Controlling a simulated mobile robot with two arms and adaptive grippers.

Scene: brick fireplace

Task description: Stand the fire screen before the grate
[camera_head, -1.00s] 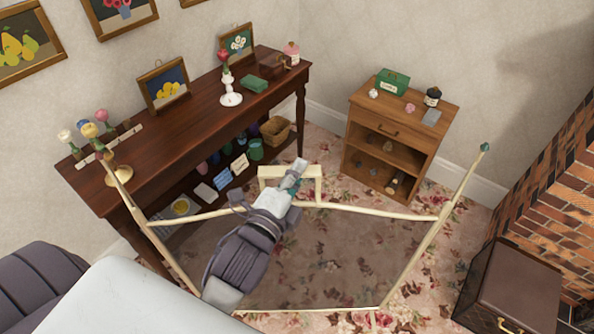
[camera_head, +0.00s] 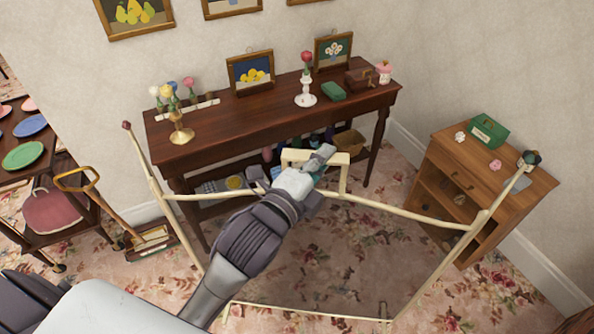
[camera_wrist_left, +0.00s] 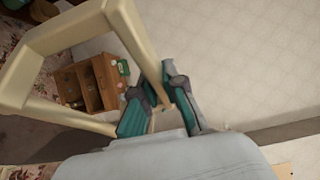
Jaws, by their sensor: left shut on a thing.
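The fire screen (camera_head: 398,208) has a cream frame, a see-through mesh panel and a small knob on each side post. It spans the middle of the head view, with carpet showing through the mesh. My left gripper (camera_head: 318,168) is shut on the handle at the middle of its top bar. In the left wrist view the cream handle loop (camera_wrist_left: 40,42) fills the upper left, and the teal-padded fingers (camera_wrist_left: 156,98) close on one of its bars. The grate is not in view. My right gripper is not in view.
A long dark table (camera_head: 225,125) with vases and pictures stands behind the screen. A small wooden cabinet (camera_head: 535,195) stands at the right, close behind the screen's right post in the picture. A trolley with plates (camera_head: 45,225) is at the left. Flowered carpet (camera_head: 470,300) is clear at lower right.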

